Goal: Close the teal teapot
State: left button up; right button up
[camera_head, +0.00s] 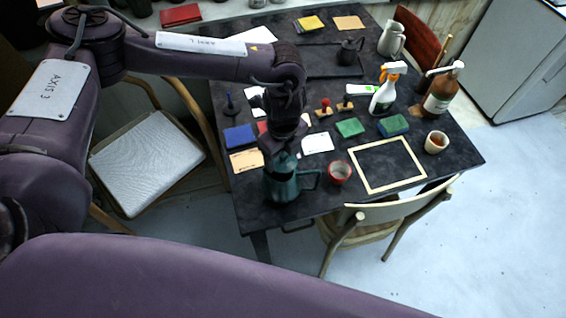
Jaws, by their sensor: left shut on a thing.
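The teal teapot (283,188) stands upright near the front left edge of the dark table, with its handle to the right. My left gripper (279,152) is directly above the teapot, pointing down. It is shut on what looks like the teapot's lid, at the top of the pot. The fingers and wrist cover most of the lid, so I cannot tell whether it touches the rim. My right gripper is not in view.
A red cup (339,173) stands just right of the teapot.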

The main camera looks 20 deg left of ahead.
pick_arm(q)
notch_tip(320, 180, up, 15)
jog(key=b, duration=0.1)
jog(key=shift+r, duration=0.1)
dwell(0.3)
jog(key=a+f+n+b, duration=0.1)
jog(key=a+n, duration=0.2)
jog(key=n, duration=0.9)
jog(key=a+f+n+b, duration=0.1)
jog(key=a+f+n, duration=0.1)
jog(key=n, duration=1)
jog(key=shift+w+a, duration=0.3)
jog(key=shift+a, duration=0.1)
